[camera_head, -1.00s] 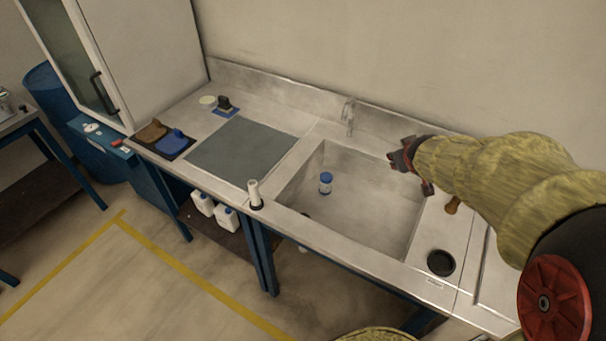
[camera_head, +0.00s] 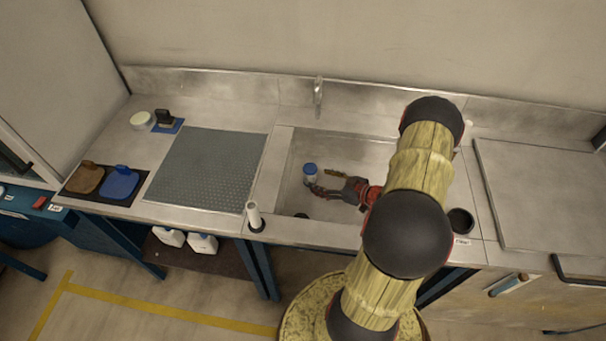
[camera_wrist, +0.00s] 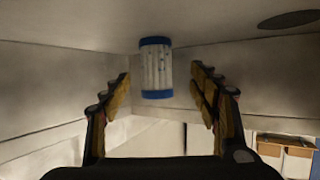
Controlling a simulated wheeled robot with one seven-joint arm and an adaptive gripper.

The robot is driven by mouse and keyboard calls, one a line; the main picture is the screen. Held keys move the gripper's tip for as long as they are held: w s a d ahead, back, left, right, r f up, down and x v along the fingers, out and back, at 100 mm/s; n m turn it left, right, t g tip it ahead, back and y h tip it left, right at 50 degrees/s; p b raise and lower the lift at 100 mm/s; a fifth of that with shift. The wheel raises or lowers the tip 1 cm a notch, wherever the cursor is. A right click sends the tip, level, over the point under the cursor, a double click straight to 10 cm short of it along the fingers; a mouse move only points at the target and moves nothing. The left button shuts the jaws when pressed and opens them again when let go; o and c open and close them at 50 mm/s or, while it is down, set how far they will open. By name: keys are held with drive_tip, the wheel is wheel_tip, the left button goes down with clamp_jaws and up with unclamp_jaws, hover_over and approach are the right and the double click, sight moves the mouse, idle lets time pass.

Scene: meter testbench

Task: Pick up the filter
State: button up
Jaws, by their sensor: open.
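The filter (camera_head: 310,172), a small white cylinder with blue ends, stands in the sink (camera_head: 345,152) near its left side. In the wrist view the filter (camera_wrist: 155,70) appears ahead, centred between the spread fingertips, with a gap on each side. The wrist picture looks upside down, with the sink floor at the top. My gripper (camera_head: 322,181) is open and low in the sink, just right of the filter; it also shows in the wrist view (camera_wrist: 161,76). I see no contact with the filter.
A faucet (camera_head: 318,97) rises behind the sink. A black round cup (camera_head: 460,221) is on the right counter. A grey mat (camera_head: 205,168) lies left. The sink walls surround my gripper.

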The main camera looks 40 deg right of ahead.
sight(316, 175)
drive_tip(key=x, duration=0.2)
drive_tip(key=b+x, duration=0.1)
drive_tip(key=x, duration=0.1)
drive_tip(key=b+x, duration=0.1)
drive_tip(key=x, duration=0.1)
drive_tip(key=shift+w+d+r, duration=0.2)
drive_tip(key=shift+w+r, duration=0.1)
drive_tip(key=shift+w, duration=0.1)
drive_tip(key=shift+c, duration=0.8)
drive_tip(key=c, duration=1.3)
drive_tip(key=shift+r, duration=0.1)
